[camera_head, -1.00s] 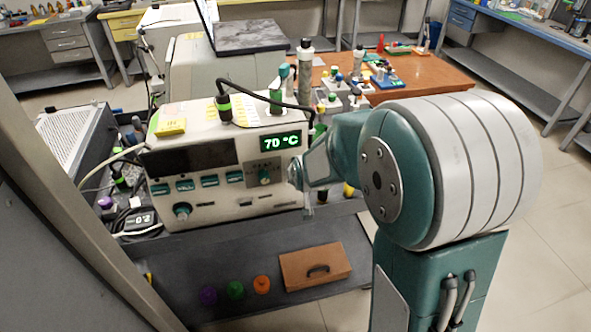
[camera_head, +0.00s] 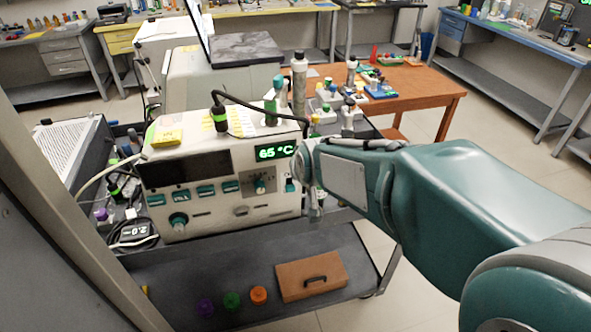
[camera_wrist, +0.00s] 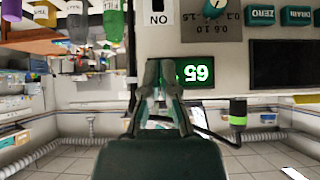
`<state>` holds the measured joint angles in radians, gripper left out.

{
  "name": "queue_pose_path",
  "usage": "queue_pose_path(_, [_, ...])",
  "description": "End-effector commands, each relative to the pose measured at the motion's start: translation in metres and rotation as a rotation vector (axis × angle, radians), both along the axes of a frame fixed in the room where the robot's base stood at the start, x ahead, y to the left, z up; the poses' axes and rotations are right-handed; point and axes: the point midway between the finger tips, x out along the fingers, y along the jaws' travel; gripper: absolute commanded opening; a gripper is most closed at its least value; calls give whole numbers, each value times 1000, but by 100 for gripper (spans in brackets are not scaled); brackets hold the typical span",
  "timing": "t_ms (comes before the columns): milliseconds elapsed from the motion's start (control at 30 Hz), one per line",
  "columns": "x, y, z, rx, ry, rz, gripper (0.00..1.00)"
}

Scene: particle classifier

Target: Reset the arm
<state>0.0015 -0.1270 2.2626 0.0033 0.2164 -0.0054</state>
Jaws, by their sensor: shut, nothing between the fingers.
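My teal arm (camera_head: 440,195) reaches in from the right in the head view, and its forearm ends at the right front edge of the white classifier machine (camera_head: 215,215). My gripper (camera_wrist: 161,68) shows at the middle of the wrist view. Its two fingers come together at the tips, with nothing between them. The fingers overlap the green display (camera_wrist: 195,72) in that picture, and I cannot tell whether they touch the machine. In the head view the display (camera_head: 276,152) reads 65 °C.
The machine stands on a dark cart (camera_head: 330,240), among bottles (camera_head: 299,75) and cables. A brown case (camera_head: 310,276) and purple, green and orange knobs (camera_head: 232,300) lie on the lower shelf. A wooden table (camera_head: 425,90) stands behind. Open floor lies right of the cart.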

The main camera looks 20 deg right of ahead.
Motion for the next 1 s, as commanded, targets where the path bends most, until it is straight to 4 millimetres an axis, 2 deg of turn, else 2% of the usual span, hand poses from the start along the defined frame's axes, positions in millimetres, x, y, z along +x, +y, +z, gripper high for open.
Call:
queue_pose_path(400, [-1,0,0,0,1,0,0])
queue_pose_path(533, [-16,0,7,0,17,0,0])
queue_pose_path(667, [-57,0,21,1,68,1,0])
queue_pose_path(800, [-110,0,29,1,140,0,0])
queue_pose_path(1000, [-182,1,31,1,237,0,0])
